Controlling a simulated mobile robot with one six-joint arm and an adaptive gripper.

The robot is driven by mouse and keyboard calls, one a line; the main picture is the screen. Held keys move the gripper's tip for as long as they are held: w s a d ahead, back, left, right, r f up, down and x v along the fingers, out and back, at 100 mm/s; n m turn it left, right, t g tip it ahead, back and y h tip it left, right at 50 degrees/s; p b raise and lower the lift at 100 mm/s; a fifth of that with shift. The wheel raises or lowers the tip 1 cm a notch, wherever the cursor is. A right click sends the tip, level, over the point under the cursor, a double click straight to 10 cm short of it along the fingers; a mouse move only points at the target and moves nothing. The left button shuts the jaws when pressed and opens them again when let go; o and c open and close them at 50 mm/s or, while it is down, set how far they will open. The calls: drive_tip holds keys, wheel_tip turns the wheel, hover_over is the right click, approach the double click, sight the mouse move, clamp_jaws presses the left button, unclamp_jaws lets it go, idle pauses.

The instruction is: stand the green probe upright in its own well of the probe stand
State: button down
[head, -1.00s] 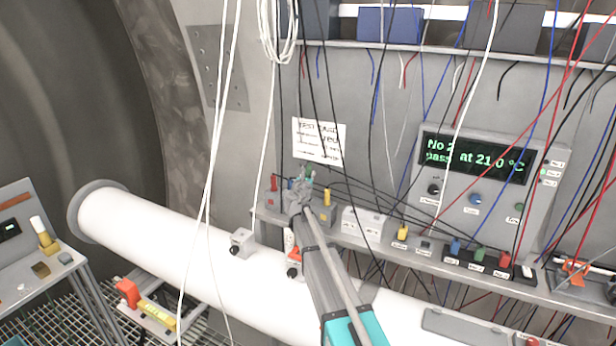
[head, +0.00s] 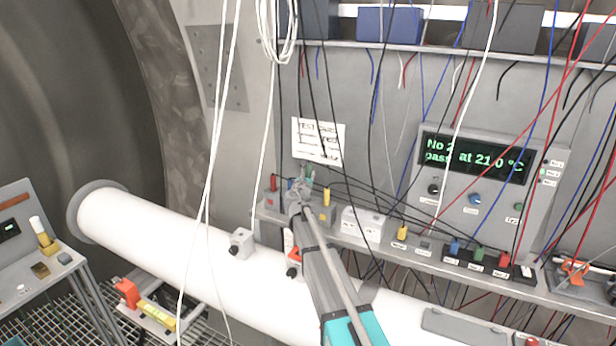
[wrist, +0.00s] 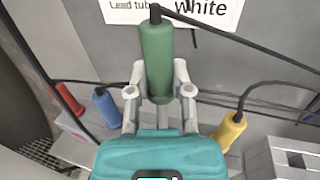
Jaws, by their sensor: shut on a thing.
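The green probe (wrist: 157,58) is upright between the fingers of my gripper (wrist: 157,88) in the wrist view, with a black lead at its top. My gripper is shut on it; in the head view the gripper (head: 302,186) is at the left part of the shelf, over the probe stand (head: 268,212). A red probe (wrist: 67,100) and a blue probe (wrist: 107,107) stand to its left. A yellow probe (wrist: 230,131) stands to its right. The green probe's lower end and the well under it are hidden by my gripper.
A white box (head: 362,225) sits right of the stand. Several black leads hang around the gripper, and white cables (head: 214,150) hang left of it. A white pipe (head: 150,223) runs below the shelf. A display panel (head: 476,172) stands at the right.

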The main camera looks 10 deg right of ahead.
drive_tip(key=shift+a+f+b, duration=0.1)
drive_tip(key=shift+f+b, duration=2.7)
idle(0.9)
